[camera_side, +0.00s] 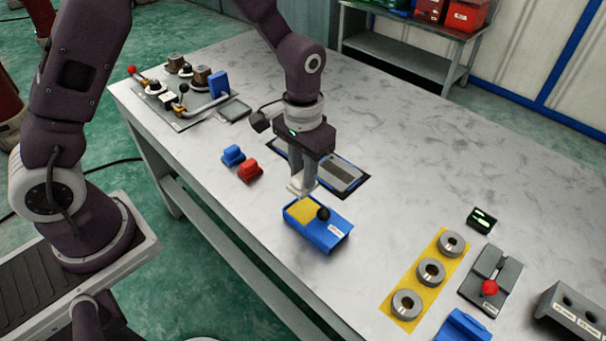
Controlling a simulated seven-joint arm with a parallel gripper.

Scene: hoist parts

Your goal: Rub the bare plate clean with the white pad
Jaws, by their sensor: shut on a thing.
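My gripper (303,182) points down over the middle of the table. It is shut on a small white pad (299,188), which shows at the fingertips and is partly hidden by them. A grey plate (342,174) lies in a dark, blue-edged surround just behind and to the right of my gripper. My gripper hides part of that plate. The pad appears in front of the plate, near the back edge of a blue box (329,235); I cannot tell whether it touches anything.
The blue box has a yellow top patch (302,211) and a black knob (323,213). A blue block (233,155) and a red block (249,170) lie to the left. Steel rings on a yellow strip (397,308) and a grey fixture (492,279) stand at the right.

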